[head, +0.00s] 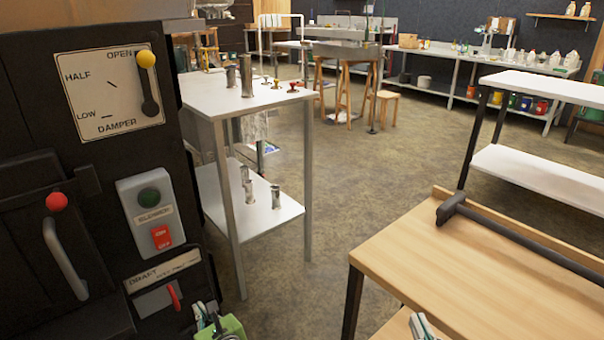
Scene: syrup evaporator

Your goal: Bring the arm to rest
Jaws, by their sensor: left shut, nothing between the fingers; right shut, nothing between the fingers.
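My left gripper (204,316) shows only in part at the bottom edge, below and right of the draft switch on the black evaporator front. It is shut with nothing visible in it. A green part (232,327) sits right beside it; I cannot tell what it belongs to. My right gripper (422,326) shows only its tip at the bottom edge, in front of the wooden table. It is shut and appears empty. The rest of both arms is out of view.
The black evaporator front (95,165) stands close on the left, with a damper lever (148,85), a blower switch box (158,215) and a red-knobbed door handle (62,245). A white shelf table (205,95) stands behind it. A wooden table (480,280) is at right. Open floor (370,190) lies between.

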